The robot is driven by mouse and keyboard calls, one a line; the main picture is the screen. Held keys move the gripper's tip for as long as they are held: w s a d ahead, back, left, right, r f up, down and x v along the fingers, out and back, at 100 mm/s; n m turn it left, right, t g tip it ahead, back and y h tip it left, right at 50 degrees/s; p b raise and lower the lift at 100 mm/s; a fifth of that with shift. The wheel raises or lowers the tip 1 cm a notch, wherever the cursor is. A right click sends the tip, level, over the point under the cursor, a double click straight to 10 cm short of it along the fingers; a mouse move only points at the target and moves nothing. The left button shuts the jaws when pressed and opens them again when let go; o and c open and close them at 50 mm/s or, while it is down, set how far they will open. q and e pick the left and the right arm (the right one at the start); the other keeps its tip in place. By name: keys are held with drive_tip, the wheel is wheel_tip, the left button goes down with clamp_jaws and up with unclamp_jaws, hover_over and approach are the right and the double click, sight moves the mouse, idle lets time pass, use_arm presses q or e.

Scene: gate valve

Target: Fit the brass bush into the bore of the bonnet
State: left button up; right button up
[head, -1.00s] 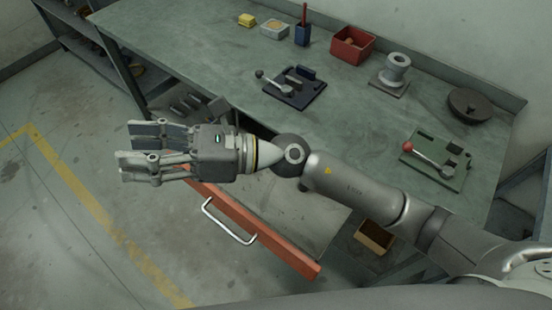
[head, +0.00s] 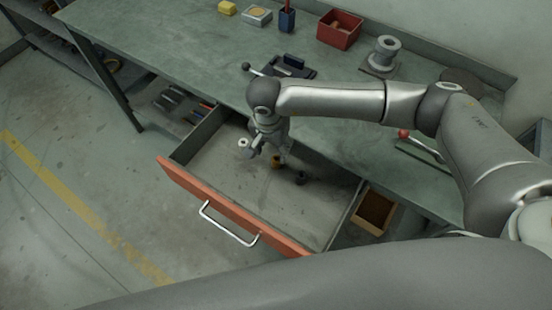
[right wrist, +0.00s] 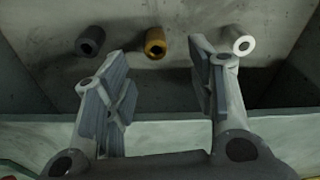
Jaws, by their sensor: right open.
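The brass bush (head: 276,160) lies in the open drawer (head: 230,195), between a dark bush (head: 300,177) and a white bush (head: 243,142). In the right wrist view the brass bush (right wrist: 156,42) is in the middle, with the dark bush (right wrist: 90,40) at left and the white bush (right wrist: 236,40) at right. My right gripper (head: 266,152) points down over the drawer, open and empty. In the wrist view its fingers (right wrist: 158,75) stand apart, with the brass bush beyond the gap between them. A grey flanged part (head: 386,52), seemingly the bonnet, stands on the bench. My left gripper is out of view.
The bench (head: 175,50) lies behind the drawer. On it are a red bin (head: 340,29), a blue holder (head: 287,19), a dark fixture (head: 287,68) and a red-knobbed lever fixture (head: 420,146), partly hidden by my arm. A small wooden box (head: 375,211) sits right of the drawer.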

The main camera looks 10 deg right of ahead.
sight(276, 159)
drive_tip(key=shift+f, duration=0.65)
drive_tip(key=f+p, duration=0.1)
drive_tip(key=f, duration=0.1)
drive_tip(key=d+f+p, duration=0.1)
drive_tip(key=f, duration=0.1)
drive_tip(key=shift+w+f, duration=0.25)
drive_tip(key=shift+f, duration=0.3)
clamp_jaws()
